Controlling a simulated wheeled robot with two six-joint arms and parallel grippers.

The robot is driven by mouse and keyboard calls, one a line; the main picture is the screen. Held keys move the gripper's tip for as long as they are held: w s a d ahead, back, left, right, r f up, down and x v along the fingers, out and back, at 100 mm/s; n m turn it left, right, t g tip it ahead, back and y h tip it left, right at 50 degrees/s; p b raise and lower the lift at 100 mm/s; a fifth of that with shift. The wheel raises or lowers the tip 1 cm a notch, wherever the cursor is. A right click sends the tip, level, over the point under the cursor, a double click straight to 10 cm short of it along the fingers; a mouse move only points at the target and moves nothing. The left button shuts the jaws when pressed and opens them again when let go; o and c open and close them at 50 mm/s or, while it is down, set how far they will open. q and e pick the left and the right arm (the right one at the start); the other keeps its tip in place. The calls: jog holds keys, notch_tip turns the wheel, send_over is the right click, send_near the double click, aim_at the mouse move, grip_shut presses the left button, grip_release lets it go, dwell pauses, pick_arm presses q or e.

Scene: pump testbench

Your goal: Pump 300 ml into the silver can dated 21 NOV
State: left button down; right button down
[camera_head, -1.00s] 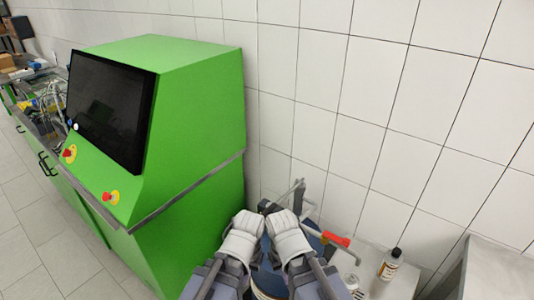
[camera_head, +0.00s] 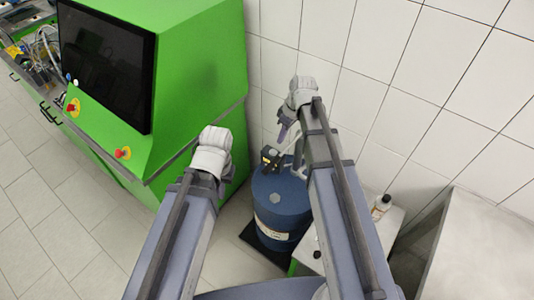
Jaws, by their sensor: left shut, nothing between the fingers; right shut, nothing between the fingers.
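My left gripper (camera_head: 229,173) is shut and empty, in front of the green bench and left of the drum. My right gripper (camera_head: 284,130) is shut and empty, above the pump head; I cannot tell whether it touches anything. No silver can and no date label can be made out. My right arm covers part of the area right of the drum.
A green bench (camera_head: 200,80) with a black screen (camera_head: 105,70) and red buttons stands at the left. A small white table (camera_head: 390,228) with a bottle (camera_head: 381,206) is right of the drum. A grey table (camera_head: 485,250) is at the far right. Floor is clear at lower left.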

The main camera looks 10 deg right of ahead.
aim_at(271, 169)
jog(key=shift+f, duration=0.1)
dwell(0.3)
jog(key=b+x, duration=1.3)
jog(key=x, duration=0.1)
jog(key=shift+b, duration=0.4)
jog(key=shift+t+h, duration=0.7)
jog(key=f+b, duration=0.3)
jog(key=s+f+b, duration=0.1)
jog(key=f+b, duration=0.1)
jog(key=shift+a+f, duration=0.25)
jog(key=shift+a, duration=0.15)
notch_tip(271, 169, down, 8)
jog(key=t+h+b, duration=0.2)
jog(key=b, duration=0.8)
jog(key=shift+w+d+n, duration=0.2)
jog(key=shift+d+n, duration=0.1)
jog(key=shift+f+b, duration=0.1)
jog(key=shift+b, duration=0.2)
